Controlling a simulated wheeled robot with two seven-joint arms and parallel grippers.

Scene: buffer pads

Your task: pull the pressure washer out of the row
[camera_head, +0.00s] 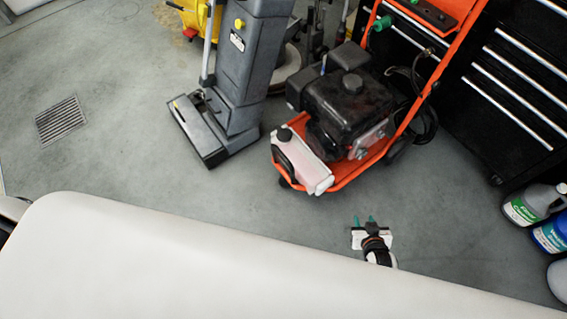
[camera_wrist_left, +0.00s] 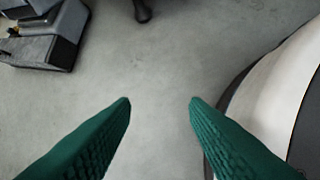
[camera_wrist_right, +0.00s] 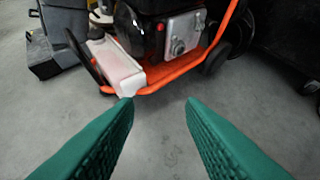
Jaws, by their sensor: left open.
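The pressure washer (camera_head: 345,98) has an orange frame, a black engine and a white tank at its front. It stands on the floor between a grey floor machine and black drawer cabinets. Its front and engine also show at the top of the right wrist view (camera_wrist_right: 165,45). My right gripper (camera_head: 364,222) is open and empty, a little in front of the washer, apart from it. My left gripper is hidden in the head view; in the left wrist view (camera_wrist_left: 160,103) its green fingers are apart with bare floor between them.
Black drawer cabinets (camera_head: 510,85) stand right. Several bottles (camera_head: 535,205) stand at the right edge. A floor drain (camera_head: 60,119) lies left. Floor in front of the washer is clear.

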